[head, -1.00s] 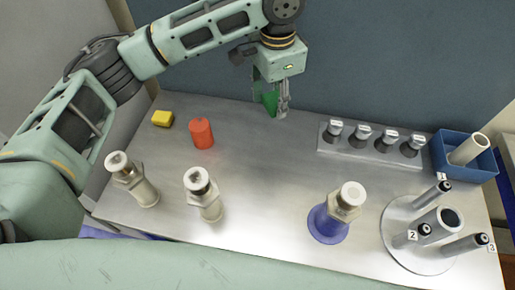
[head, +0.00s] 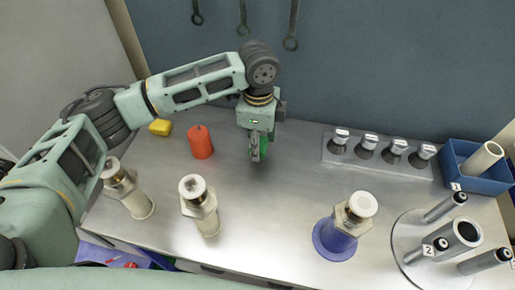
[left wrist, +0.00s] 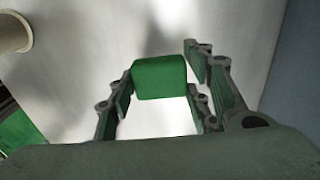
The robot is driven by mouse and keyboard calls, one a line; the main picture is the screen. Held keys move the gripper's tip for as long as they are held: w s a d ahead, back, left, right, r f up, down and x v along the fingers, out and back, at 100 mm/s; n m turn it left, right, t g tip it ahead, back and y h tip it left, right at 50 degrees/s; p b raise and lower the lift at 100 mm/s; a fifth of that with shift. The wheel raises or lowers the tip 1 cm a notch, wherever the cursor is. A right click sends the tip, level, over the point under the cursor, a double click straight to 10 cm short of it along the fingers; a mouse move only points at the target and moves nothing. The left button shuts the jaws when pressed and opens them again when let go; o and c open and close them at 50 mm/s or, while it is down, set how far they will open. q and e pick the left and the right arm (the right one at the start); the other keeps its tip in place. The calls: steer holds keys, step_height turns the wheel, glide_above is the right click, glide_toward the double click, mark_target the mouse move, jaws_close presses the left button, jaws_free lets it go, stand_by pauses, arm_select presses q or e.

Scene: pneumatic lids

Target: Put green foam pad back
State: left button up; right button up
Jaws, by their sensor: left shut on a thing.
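The green foam pad (head: 264,147) is held in my left gripper (head: 256,157), which points down above the metal bench in the head view. In the left wrist view the green pad (left wrist: 160,77) sits between the fingertips of my left gripper (left wrist: 162,72), with grey bench surface behind it. In the head view the fingers partly cover the pad. I cannot tell the exact gap between pad and bench. My right gripper is not in view.
A yellow block (head: 160,127) and red cylinder (head: 201,143) stand left of the gripper. Pale lidded cylinders (head: 201,209) stand along the front, one in a blue base (head: 336,240). A rack (head: 376,165), blue bin (head: 488,182) and round stand (head: 409,250) are right. The middle bench is clear.

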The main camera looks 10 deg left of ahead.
arm_select(q)
step_height(320, 180, down, 3)
steer(key=shift+a+f+p, duration=0.1)
steer(key=shift+p, duration=0.35)
steer(key=shift+f, duration=0.5)
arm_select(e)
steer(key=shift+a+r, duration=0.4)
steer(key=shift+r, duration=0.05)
arm_select(q)
steer(key=o, duration=1.1)
steer(key=shift+f, duration=0.1)
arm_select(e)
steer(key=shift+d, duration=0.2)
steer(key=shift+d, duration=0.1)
